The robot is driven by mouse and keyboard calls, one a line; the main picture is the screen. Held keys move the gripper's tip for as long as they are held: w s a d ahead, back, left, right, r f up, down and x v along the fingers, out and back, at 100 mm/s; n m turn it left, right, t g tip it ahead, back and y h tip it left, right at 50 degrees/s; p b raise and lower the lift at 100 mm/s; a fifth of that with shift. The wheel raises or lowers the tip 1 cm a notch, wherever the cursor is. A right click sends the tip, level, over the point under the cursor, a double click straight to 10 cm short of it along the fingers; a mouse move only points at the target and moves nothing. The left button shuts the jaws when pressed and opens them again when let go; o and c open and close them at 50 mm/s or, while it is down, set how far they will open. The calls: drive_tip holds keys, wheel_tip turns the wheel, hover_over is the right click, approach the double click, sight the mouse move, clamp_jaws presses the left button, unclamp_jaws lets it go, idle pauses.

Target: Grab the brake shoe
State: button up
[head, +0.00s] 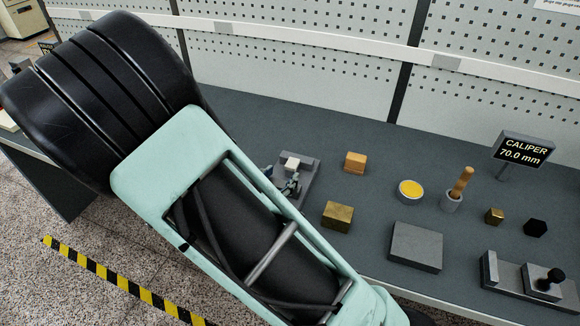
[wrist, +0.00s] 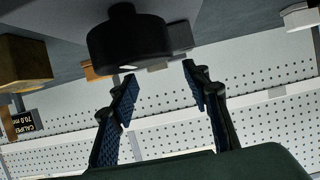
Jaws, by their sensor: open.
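My gripper (wrist: 159,78) is open in the wrist view, its two dark fingers apart with nothing gripped between them. A black round part with a small knob (wrist: 128,42) is close beyond the fingertips, slightly left of their middle. I cannot tell for sure whether it is the brake shoe. In the head view my gripper (head: 290,186) is partly hidden by my arm. It is low beside a grey fixture (head: 309,172) with a whitish block (head: 292,163) on it.
A brass block (head: 337,216) and a wooden block (head: 355,162) stand right of my gripper. Further right are a yellow-filled dish (head: 410,190), a cup with a wooden handle (head: 452,200), a grey plate (head: 415,247), a knobbed fixture (head: 508,278) and a caliper sign (head: 523,149).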

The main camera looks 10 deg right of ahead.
sight(291, 165)
drive_tip(key=x, duration=0.6)
drive_tip(key=shift+w+d+r, duration=0.2)
drive_tip(key=shift+d+r, duration=0.1)
drive_tip(key=shift+d, duration=0.15)
clamp_jaws()
